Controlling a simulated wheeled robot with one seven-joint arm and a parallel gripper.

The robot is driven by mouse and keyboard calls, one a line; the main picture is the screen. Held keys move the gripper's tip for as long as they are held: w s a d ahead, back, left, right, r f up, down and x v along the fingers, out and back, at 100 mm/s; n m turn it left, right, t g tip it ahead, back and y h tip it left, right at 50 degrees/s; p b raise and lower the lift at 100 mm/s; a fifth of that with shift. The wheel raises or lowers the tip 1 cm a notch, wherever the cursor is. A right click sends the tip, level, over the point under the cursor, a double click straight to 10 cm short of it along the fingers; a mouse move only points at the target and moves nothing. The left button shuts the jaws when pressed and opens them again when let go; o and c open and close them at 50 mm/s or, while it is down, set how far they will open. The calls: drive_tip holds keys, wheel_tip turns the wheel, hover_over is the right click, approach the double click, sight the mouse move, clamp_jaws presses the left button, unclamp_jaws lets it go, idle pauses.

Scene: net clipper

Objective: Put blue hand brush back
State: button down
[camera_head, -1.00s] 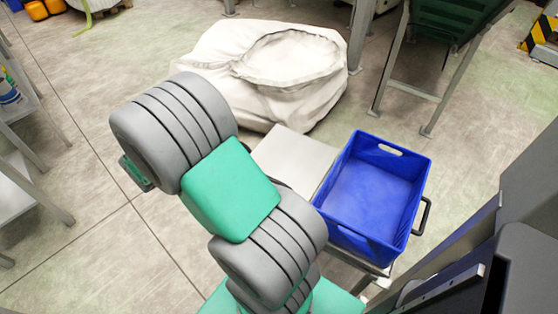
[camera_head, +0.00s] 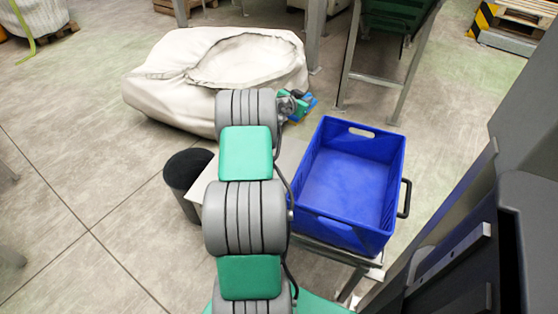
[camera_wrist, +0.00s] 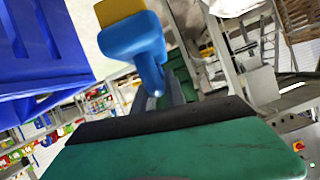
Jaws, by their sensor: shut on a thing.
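The blue hand brush (camera_wrist: 135,40) shows in the wrist view, with a blue body, a yellow part at its top and a handle reaching down to my gripper (camera_wrist: 165,115). My gripper is shut on the brush; the dark-edged green part of it fills the bottom of that view. In the head view my gripper (camera_head: 288,104) is mostly hidden behind my arm, and a small blue piece of the brush (camera_head: 311,99) shows just past it. The brush is held in the air, left of and beyond the blue crate.
An empty-looking blue crate (camera_head: 318,224) stands on a cart with a dark handle; the crate (camera_wrist: 40,45) also shows in the wrist view. A dark bin (camera_head: 183,180) stands left of my arm. A big white sack (camera_head: 165,95) lies behind. Open floor is at the left.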

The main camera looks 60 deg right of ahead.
sight(290, 118)
drive_tip(key=a+f, duration=0.1)
drive_tip(key=a, duration=0.2)
drive_tip(key=w+a+f, duration=0.1)
drive_tip(key=a, duration=0.1)
drive_tip(key=w+a+f, duration=0.1)
drive_tip(key=a+f, duration=0.1)
drive_tip(key=a, duration=0.1)
drive_tip(key=shift+w+a, duration=0.25)
drive_tip(key=shift+a, duration=0.05)
drive_tip(key=shift+w+a+f+b, duration=0.25)
drive_tip(key=shift+a+f, duration=0.55)
drive_tip(key=shift+f, duration=0.65)
drive_tip(key=shift+w+a+f+b, duration=0.1)
drive_tip(key=shift+a+f+b, duration=0.2)
drive_tip(key=shift+a+f, duration=0.85)
drive_tip(key=shift+w+a+f+b, duration=0.25)
drive_tip(key=shift+a+f, duration=0.2)
drive_tip(key=shift+f, duration=1.35)
drive_tip(key=c, duration=1.4)
unclamp_jaws()
drive_tip(key=shift+f, duration=0.1)
drive_tip(key=shift+o, duration=0.2)
